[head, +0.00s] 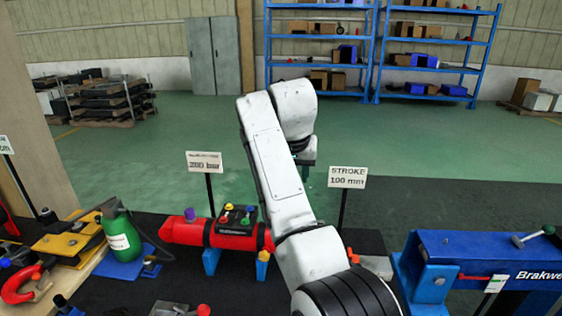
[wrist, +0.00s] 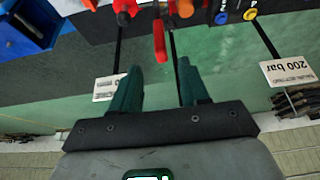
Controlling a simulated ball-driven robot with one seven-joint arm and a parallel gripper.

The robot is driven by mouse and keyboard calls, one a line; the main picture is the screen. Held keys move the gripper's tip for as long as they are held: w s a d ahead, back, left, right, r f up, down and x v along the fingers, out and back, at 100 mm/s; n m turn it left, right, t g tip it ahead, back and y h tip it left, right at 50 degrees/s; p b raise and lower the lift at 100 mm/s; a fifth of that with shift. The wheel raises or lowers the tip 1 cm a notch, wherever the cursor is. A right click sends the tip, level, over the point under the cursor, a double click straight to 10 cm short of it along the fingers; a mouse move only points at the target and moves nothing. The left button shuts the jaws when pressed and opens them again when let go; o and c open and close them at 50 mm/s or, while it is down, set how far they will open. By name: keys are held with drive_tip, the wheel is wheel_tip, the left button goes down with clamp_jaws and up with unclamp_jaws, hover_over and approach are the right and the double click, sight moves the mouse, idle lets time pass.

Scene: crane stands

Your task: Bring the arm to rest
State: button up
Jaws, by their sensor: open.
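My white arm rises from the bottom of the head view and bends over at the top. My gripper (wrist: 158,90) shows in the wrist view with its two green fingers apart and nothing between them. In the head view only a small green part of my gripper (head: 308,160) shows beside the arm, and the rest is hidden. In the wrist view a red handle-like part (wrist: 159,42) appears beyond the fingertips; I cannot tell how far off it is.
A red cylinder (head: 190,232) with a block of coloured knobs lies left of my arm. Signs reading 200 bar (head: 204,162) and STROKE 100 mm (head: 347,178) stand on posts nearby. A blue machine (head: 480,250) is at right, a green bottle (head: 122,238) at left. Open floor lies behind.

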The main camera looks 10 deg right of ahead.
drive_tip(key=s+d+f+g, duration=0.1)
drive_tip(key=s+d+f, duration=0.3)
drive_tip(key=s+f, duration=0.45)
drive_tip(key=s+d+f+n, duration=0.1)
drive_tip(key=s+d+f, duration=0.4)
drive_tip(key=f, duration=0.6)
drive_tip(key=s+d+f+g, duration=0.1)
drive_tip(key=s+d+f, duration=0.2)
drive_tip(key=s+f, duration=0.55)
drive_tip(key=s+d+f, duration=0.1)
drive_tip(key=s+f, duration=0.2)
drive_tip(key=s, duration=1.2)
drive_tip(key=s+d+f+n+g+y, duration=0.1)
drive_tip(key=s+f, duration=0.1)
drive_tip(key=s, duration=1.3)
drive_tip(key=shift+s+d+f+g, duration=0.15)
drive_tip(key=shift+d+f+g, duration=0.15)
drive_tip(key=shift+f, duration=0.1)
